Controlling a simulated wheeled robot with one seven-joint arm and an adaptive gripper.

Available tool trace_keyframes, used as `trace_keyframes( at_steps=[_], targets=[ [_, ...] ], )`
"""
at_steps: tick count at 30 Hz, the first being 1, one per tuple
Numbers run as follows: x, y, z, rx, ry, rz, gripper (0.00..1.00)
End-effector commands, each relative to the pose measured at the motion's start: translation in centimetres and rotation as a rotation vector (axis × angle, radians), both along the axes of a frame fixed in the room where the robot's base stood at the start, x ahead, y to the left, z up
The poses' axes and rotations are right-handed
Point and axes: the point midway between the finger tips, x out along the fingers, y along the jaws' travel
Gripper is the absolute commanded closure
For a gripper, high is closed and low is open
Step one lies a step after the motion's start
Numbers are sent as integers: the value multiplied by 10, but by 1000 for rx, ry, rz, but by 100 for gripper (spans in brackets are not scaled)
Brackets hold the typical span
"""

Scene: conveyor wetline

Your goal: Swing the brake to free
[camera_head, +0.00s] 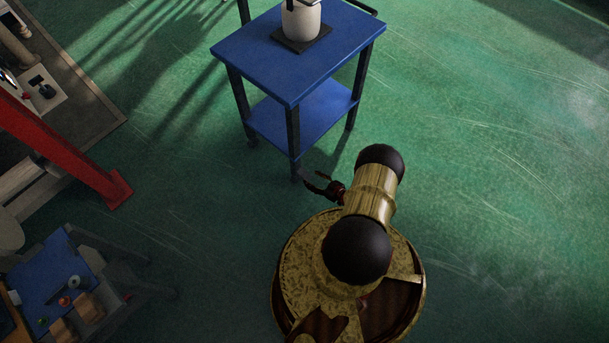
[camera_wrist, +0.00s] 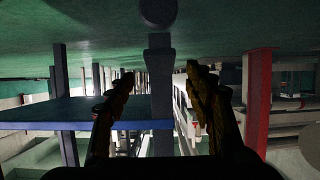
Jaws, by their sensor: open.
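I cannot make out a brake for certain in either view. A pale panel (camera_head: 38,97) with small dark fittings (camera_head: 46,91) sits on the machine at the far left of the head view; whether one of these is the brake is too small to tell. My gripper (camera_head: 316,182) is near the middle of the head view, above the green floor and in front of the blue cart (camera_head: 290,60). It is far from the panel. In the wrist view my gripper (camera_wrist: 160,80) has its two fingers wide apart with nothing between them.
The blue cart carries a white pot (camera_head: 301,20) on a dark plate. A red beam (camera_head: 70,150) slants across the left. A blue-topped bench (camera_head: 50,270) with small items stands at lower left. Green floor is open at the right.

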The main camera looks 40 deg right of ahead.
Motion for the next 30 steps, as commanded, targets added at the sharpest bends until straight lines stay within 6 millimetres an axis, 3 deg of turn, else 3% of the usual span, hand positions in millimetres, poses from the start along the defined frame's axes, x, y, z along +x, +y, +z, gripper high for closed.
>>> trace_keyframes(
  at_steps=[6,13,24,30],
  targets=[
    [32,4,-16,-2,2,4,47],
    [56,6,-26,0,3,1,47],
    [62,5,-27,0,4,-1,47],
    [62,5,-27,0,4,-1,58]
  ],
)
